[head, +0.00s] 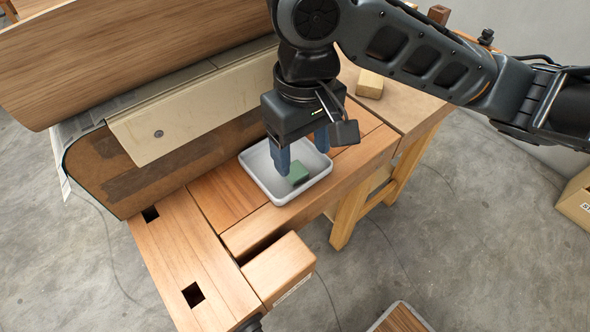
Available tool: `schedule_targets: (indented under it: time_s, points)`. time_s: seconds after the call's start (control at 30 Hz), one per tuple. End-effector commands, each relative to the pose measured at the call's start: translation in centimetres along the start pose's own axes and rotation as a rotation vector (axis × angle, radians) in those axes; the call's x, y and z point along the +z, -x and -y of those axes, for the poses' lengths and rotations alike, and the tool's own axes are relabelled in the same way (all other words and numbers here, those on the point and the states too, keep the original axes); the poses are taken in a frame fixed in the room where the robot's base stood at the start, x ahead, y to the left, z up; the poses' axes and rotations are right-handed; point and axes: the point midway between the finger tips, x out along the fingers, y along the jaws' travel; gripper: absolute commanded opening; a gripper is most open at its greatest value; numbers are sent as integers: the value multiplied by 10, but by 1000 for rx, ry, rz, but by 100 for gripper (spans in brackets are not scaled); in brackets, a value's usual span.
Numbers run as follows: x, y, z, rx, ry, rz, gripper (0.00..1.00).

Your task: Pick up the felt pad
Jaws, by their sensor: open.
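A small green block (298,174), which I take to be the felt pad, lies in a white tray (312,187) on the wooden workbench. Part of it is hidden behind my gripper. My gripper (300,160) points down over the tray, with its blue-grey fingers spread apart. One finger is at the left of the green block and reaches low into the tray; the other is behind at the right. I cannot tell whether either finger touches the block.
A large bent wooden panel on a form (150,160) stands close at the left of the tray. A small wood block (369,84) lies on the bench behind at the right. The bench (190,255) is clear in front, with two square holes. A cardboard box (577,203) is at the far right.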

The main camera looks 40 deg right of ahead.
Motion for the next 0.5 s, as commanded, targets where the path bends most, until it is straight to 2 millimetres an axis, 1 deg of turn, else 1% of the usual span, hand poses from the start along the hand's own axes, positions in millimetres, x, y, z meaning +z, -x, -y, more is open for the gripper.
schedule_targets:
  time_s: [0.3,0.4,0.5]
  points:
    - [-4,-41,3,-1,-1,0,68]
    - [-4,-49,3,-1,0,-2,68]
    - [-4,-52,3,-2,1,-2,68]
